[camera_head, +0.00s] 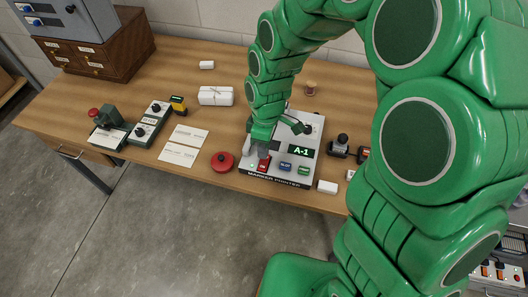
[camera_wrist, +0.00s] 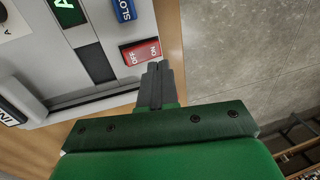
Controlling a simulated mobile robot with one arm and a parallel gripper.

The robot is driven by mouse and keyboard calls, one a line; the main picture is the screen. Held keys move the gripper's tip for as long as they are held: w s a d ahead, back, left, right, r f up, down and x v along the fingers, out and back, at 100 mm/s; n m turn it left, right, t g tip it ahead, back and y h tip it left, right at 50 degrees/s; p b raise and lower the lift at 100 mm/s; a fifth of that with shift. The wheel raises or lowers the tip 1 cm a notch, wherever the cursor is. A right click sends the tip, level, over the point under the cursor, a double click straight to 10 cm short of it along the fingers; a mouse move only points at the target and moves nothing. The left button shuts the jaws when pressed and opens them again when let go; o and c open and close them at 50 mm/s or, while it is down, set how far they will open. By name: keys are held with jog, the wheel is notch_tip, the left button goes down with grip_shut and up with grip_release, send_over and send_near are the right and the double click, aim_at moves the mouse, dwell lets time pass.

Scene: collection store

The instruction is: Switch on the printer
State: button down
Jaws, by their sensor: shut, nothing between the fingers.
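The marker printer (camera_head: 283,182) is a light grey box near the front edge of the wooden table. It has a dark screen showing "A-1" in green (camera_head: 302,151), a blue button (camera_head: 285,166) and a green button (camera_head: 304,170). A red OFF/ON switch (camera_head: 263,164) sits at its front left. In the wrist view the red switch (camera_wrist: 141,51) lies just beyond my fingertips, its ON end nearer the table edge. My gripper (camera_wrist: 157,70) is shut and empty, its tips close to the switch. I cannot tell whether they touch it.
A red round button (camera_head: 222,161) stands left of the printer, with white cards (camera_head: 180,154) beyond. A white box (camera_head: 216,96) lies behind. A stamp-like tool (camera_head: 340,145) and a small white block (camera_head: 327,187) are at the right. Green devices (camera_head: 109,135) stand farther left.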

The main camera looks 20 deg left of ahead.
notch_tip(320, 180, up, 9)
jog(key=s, duration=0.1)
jog(key=shift+s, duration=0.3)
jog(key=shift+f, duration=0.15)
dwell(0.5)
